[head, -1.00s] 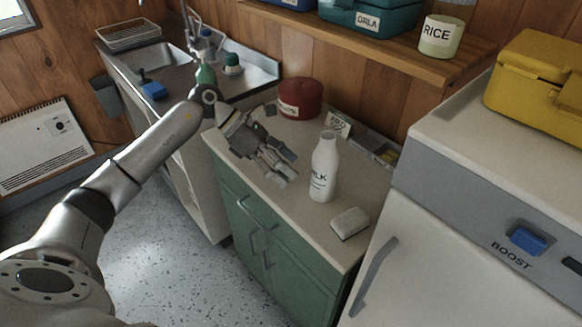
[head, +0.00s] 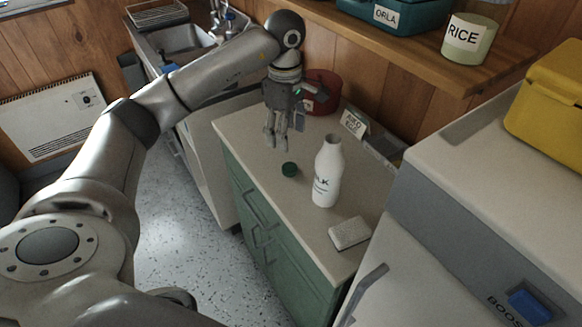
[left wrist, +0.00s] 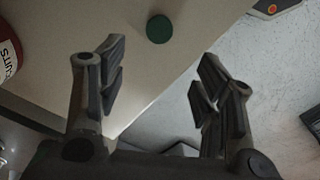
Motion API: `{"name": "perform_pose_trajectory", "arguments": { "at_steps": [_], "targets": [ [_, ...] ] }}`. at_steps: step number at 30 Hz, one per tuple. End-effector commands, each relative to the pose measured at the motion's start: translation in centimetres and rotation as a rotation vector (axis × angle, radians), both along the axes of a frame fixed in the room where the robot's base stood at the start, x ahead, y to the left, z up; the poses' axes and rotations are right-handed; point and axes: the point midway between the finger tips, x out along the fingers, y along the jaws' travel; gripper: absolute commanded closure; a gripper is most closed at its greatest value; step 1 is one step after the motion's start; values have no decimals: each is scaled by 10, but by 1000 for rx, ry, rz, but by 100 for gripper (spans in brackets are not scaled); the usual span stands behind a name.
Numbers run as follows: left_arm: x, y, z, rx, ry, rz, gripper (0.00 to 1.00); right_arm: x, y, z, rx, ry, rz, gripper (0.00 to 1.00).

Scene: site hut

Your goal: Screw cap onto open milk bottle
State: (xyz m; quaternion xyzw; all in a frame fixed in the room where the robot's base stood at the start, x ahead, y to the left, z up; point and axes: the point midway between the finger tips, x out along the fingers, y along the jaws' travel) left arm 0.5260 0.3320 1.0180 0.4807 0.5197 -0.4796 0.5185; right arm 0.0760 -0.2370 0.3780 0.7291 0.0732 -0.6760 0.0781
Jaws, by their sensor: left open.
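The white milk bottle (head: 327,178) stands upright and uncapped on the counter in the head view. A small dark green cap (head: 289,169) lies on the counter to the left of the bottle. It also shows in the left wrist view (left wrist: 159,29), beyond the fingertips and roughly between them. My left gripper (head: 276,140) points down above the counter, a little behind and left of the cap, apart from it. In the left wrist view its fingers (left wrist: 158,75) are spread and empty. My right gripper is not seen.
A red tin (head: 321,92) stands close behind my left gripper. A small card sign (head: 353,122) is at the back of the counter. A pale sponge-like block (head: 349,232) lies in front of the bottle. A white appliance (head: 450,215) bounds the right side.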

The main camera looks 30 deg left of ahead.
Motion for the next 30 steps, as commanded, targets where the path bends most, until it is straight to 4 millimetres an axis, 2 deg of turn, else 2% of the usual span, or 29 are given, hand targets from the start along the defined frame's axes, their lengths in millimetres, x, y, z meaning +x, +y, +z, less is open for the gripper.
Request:
{"name": "perform_pose_trajectory", "arguments": {
  "at_steps": [5,12,24,30],
  "targets": [
    [-1,-1,-19,-1,6,1,39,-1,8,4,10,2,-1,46],
    [0,-1,-52,-1,3,2,39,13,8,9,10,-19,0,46],
    [0,-2,-58,-2,1,1,39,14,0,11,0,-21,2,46],
    [2,-8,-80,-3,6,0,39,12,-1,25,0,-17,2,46]
  ]
}}
